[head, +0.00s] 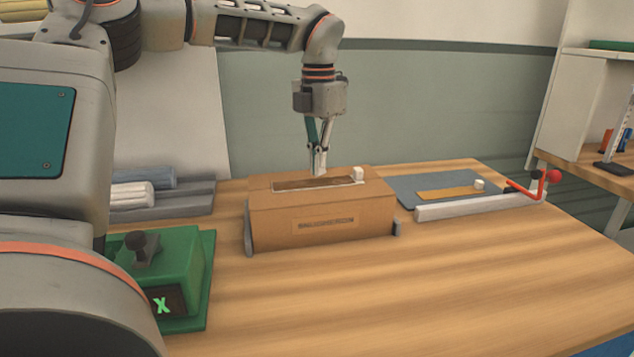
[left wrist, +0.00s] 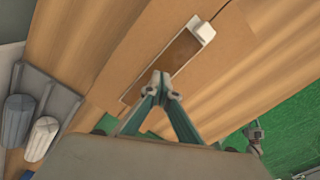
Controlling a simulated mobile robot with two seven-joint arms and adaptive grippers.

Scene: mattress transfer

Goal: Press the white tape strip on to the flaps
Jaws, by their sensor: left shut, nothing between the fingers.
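A brown cardboard box (head: 322,211) stands on the table, its top flaps closed. Along its top lies a dark brown strip (head: 307,184) with a white edge and a white block (head: 357,173) at its right end. The wrist view shows the strip (left wrist: 178,57) and the white block (left wrist: 203,28) too. My left gripper (head: 319,168) is shut and empty, pointing down just over the strip's middle. Its fingertips (left wrist: 162,82) cover part of the strip in the wrist view; I cannot tell whether they touch it. My right gripper is not in view.
A blue-grey mat (head: 420,184) right of the box holds a tan strip (head: 450,193) with a white block. A white bar (head: 460,208) with a red handle lies in front. A green device (head: 165,275) stands front left; rolls lie on a grey tray (head: 185,199).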

